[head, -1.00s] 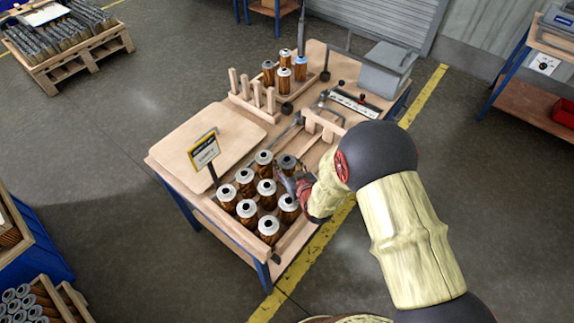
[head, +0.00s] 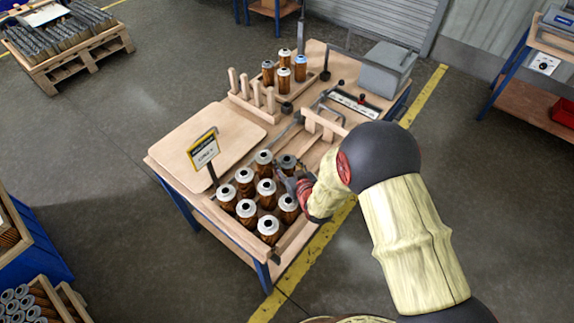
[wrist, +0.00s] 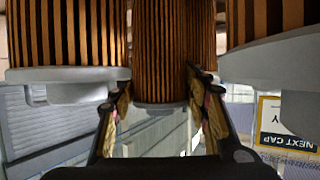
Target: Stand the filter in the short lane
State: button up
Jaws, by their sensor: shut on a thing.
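My gripper (head: 291,180) is at the right side of the group of filters on the table. It is shut on a brown pleated filter (head: 287,161) with a grey cap. In the wrist view this filter (wrist: 160,50) stands between both fingers, with neighbouring filters (wrist: 66,40) on either side. Several white-capped filters (head: 245,176) stand upright in rows at the front of the table. The row nearest the front right edge shows two filters (head: 268,227). The held filter's base is hidden, so I cannot tell whether it touches the table.
A sign on a post (head: 203,152) stands left of the filters, by a flat board (head: 190,135). Wooden pegs (head: 256,92), a tray with several more filters (head: 284,72) and a grey box (head: 385,68) are farther back. A wooden stand (head: 325,124) is just behind my gripper.

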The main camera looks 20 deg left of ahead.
jog(key=shift+f+b, duration=0.85)
jog(key=shift+b, duration=0.05)
dwell(0.3)
jog(key=o, duration=1.3)
jog(key=shift+s, duration=0.1)
jog(key=v, duration=1.2)
jog(key=shift+r, duration=0.1)
